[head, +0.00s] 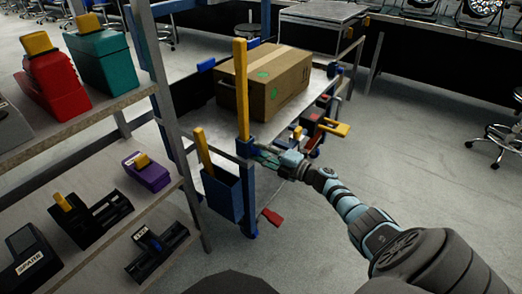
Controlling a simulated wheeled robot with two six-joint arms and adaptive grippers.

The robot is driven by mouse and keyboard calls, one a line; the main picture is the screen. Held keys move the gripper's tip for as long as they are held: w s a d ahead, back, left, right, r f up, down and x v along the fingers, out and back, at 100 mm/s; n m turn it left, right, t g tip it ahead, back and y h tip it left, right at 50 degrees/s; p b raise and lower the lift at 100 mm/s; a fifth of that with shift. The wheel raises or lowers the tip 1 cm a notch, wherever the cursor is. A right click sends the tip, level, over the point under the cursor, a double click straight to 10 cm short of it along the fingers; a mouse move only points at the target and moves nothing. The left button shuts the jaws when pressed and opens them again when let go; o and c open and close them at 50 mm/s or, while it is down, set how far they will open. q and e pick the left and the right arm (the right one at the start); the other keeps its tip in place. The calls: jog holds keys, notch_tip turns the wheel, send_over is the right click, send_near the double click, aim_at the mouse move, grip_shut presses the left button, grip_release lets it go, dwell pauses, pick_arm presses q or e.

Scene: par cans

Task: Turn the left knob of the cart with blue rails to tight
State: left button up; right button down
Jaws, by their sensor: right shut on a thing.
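The cart with blue rails stands in the middle of the head view, with a blue post (252,200) at its near corner. My right gripper (265,156) reaches in from the right and is shut at this corner, beside the foot of a yellow upright bar (241,85). It is closed on what appears to be the left knob, which the fingers and their small size in the picture mostly hide. I cannot tell the knob's turn position. My left gripper is not in view.
A cardboard box (285,84) sits on the cart. A yellow handle (334,127) sticks out on its right, and a red pedal (271,216) is low down. A shelf with several devices, including a red one (50,85), stands close on the left.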

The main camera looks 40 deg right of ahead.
jog(key=m+p, duration=0.1)
jog(key=m, duration=0.3)
jog(key=shift+m, duration=1.2)
jog(key=m+p, duration=0.1)
jog(key=m, duration=0.3)
jog(key=shift+m, duration=1.2)
jog(key=m, duration=0.4)
jog(key=shift+p, duration=0.4)
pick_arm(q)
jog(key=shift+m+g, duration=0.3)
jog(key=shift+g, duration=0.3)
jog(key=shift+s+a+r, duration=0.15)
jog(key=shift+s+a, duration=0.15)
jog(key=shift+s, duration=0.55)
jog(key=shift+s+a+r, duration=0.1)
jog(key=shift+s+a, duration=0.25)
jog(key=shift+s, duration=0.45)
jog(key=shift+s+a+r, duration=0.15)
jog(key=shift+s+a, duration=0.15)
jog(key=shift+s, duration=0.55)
pick_arm(e)
jog(key=shift+m, duration=1)
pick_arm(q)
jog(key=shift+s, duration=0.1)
